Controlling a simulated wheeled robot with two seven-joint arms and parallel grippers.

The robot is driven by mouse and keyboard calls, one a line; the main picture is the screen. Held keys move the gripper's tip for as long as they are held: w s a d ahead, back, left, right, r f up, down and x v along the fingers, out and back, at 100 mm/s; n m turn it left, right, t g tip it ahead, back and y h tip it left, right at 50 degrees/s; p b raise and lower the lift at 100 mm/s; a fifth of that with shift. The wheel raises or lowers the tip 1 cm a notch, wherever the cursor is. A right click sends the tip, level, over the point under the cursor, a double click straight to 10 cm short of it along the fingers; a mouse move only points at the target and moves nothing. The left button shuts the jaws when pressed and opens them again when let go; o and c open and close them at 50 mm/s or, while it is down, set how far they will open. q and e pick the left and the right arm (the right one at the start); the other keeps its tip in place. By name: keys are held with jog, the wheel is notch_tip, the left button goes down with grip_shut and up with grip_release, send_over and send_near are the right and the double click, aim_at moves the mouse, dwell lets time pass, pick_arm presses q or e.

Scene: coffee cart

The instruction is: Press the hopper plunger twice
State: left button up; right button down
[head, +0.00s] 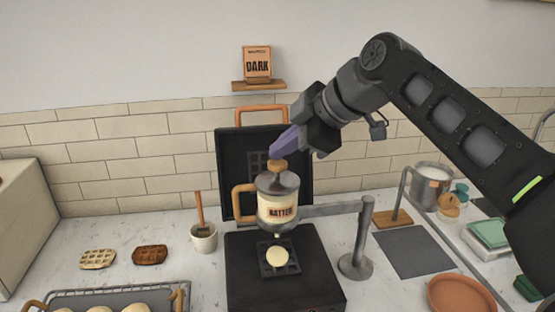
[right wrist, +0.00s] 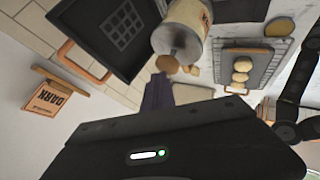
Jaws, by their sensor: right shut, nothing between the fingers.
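The batter hopper (head: 279,208) is a cream container marked BATTER with a grey lid and a wooden handle, held by a grey stand arm over the black waffle iron (head: 245,245). Its plunger has a round wooden knob (head: 278,165) on top. A pale disc of batter (head: 277,257) lies on the iron's lower plate. My right gripper (head: 276,154), with purple fingers, is shut and empty at the knob, just above or touching it; I cannot tell which. In the right wrist view the knob (right wrist: 168,64) is beside the fingertips (right wrist: 160,80). My left gripper is not in view.
The iron's open lid (head: 232,160) stands behind the hopper. The stand post (head: 366,230) is to the right. A white cup (head: 203,238), two waffles (head: 150,255) and a rack (head: 80,297) are left. A DARK bag (head: 257,62) sits on a wall shelf.

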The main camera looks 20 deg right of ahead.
aim_at(282, 163)
jog(key=shift+f, duration=0.3)
jog(key=shift+r, duration=0.1)
jog(key=shift+r+p, duration=0.8)
jog(key=shift+r, duration=0.3)
notch_tip(282, 163, up, 5)
jog(key=p, duration=0.4)
dwell(0.8)
